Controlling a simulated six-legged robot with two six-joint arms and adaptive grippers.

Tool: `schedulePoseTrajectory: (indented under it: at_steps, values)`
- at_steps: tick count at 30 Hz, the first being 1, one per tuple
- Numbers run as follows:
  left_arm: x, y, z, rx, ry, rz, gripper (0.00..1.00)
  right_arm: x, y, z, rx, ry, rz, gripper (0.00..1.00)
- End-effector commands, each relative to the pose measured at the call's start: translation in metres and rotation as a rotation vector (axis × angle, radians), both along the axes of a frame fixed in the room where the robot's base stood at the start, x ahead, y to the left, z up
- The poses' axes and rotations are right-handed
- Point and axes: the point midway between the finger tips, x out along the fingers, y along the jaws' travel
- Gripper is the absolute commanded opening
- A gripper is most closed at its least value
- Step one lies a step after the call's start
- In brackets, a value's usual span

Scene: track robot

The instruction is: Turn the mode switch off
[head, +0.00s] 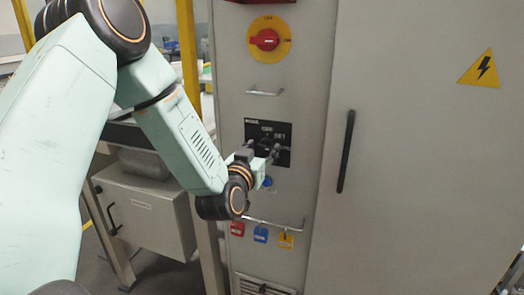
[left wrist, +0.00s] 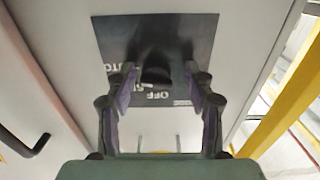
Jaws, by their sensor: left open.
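The mode switch plate (head: 284,130) is a black square with white lettering on the grey cabinet column, below a small handle. In the left wrist view the plate (left wrist: 204,38) shows upside down, with OFF legible and another label partly covered. Its dark knob (left wrist: 155,74) sits between my fingers. My left gripper (head: 264,150) is at the plate, open, with one finger on each side of the knob; the left wrist view also shows the fingers (left wrist: 161,76) apart. I cannot tell whether they touch the knob. In the head view the gripper largely hides the knob. My right gripper is out of view.
A red rotary switch on a yellow disc (head: 265,40) is above the plate. A blue button (head: 267,182) is just below it. A bar (head: 272,224) with red, blue and yellow tags is lower down. A cabinet door (head: 410,150) with a black handle (head: 346,152) stands right.

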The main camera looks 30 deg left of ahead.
Motion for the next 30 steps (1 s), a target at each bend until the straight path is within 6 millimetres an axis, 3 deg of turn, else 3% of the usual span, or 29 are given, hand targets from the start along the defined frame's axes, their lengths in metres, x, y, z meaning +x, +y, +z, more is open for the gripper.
schedulePoseTrajectory:
  at_steps: [3, 21, 30]
  values:
    - [-0.0004, -0.0011, 0.0001, 0.000, 0.000, 0.000, 0.52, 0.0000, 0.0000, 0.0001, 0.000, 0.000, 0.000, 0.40]
    - [-0.0005, -0.0023, -0.0001, 0.000, 0.000, 0.001, 0.02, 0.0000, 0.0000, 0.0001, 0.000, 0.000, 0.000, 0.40]
    - [-0.0005, -0.0023, -0.0006, -0.046, -0.010, 0.001, 0.02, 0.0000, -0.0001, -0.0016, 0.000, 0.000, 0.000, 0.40]
